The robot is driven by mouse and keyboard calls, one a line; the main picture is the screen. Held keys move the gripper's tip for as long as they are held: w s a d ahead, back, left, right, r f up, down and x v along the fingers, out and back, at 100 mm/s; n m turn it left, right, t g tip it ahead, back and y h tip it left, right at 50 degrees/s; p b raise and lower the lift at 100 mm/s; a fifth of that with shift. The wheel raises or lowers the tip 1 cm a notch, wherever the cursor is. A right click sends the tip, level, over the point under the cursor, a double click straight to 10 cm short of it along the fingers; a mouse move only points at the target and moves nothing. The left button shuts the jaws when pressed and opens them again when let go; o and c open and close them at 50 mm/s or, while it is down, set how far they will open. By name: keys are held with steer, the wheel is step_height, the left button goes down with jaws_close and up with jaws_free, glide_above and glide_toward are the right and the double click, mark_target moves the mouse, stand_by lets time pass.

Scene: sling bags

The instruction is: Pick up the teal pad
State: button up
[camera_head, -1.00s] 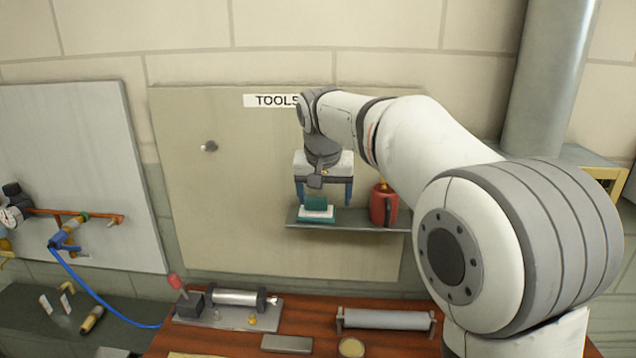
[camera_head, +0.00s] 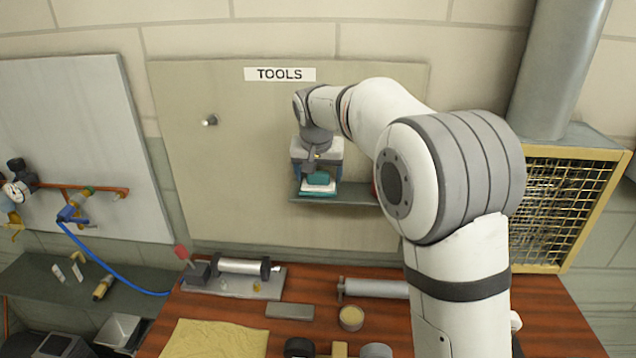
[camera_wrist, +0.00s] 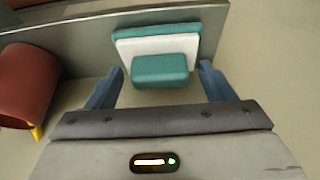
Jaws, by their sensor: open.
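A small teal block (camera_head: 318,178) sits on top of a white layer with a wider teal layer under it, stacked on the grey wall shelf (camera_head: 350,194). In the wrist view the teal block (camera_wrist: 160,69) is nearest, with the white layer (camera_wrist: 185,45) and the teal layer (camera_wrist: 155,31) behind it. I cannot tell which teal piece is the pad. My gripper (camera_wrist: 160,75) is open, its blue fingers on either side of the teal block with gaps showing. It also shows above the stack in the head view (camera_head: 319,170).
A red canister (camera_wrist: 25,85) stands on the shelf left of the stack in the wrist view; my arm mostly hides it in the head view. The tan board (camera_head: 230,170) is behind the shelf. Below is a wooden bench (camera_head: 395,325) with a metal cylinder (camera_head: 243,266) and yellow cloth (camera_head: 215,338).

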mark_target(318, 173)
steer(key=c, duration=0.6)
steer(key=shift+s+r+b, duration=0.1)
steer(key=shift+r+b, duration=0.05)
steer(key=shift+b, duration=0.2)
steer(key=shift+s+r, duration=0.1)
steer(key=shift+r, duration=0.2)
step_height(318, 173, up, 6)
steer(key=shift+s+r+b, duration=0.1)
steer(key=shift+r+b, duration=0.05)
steer(key=shift+b, duration=0.65)
steer(key=s+b, duration=0.6)
steer(key=s, duration=1.3)
steer(key=shift+s+a, duration=0.25)
steer(key=shift+a, duration=0.15)
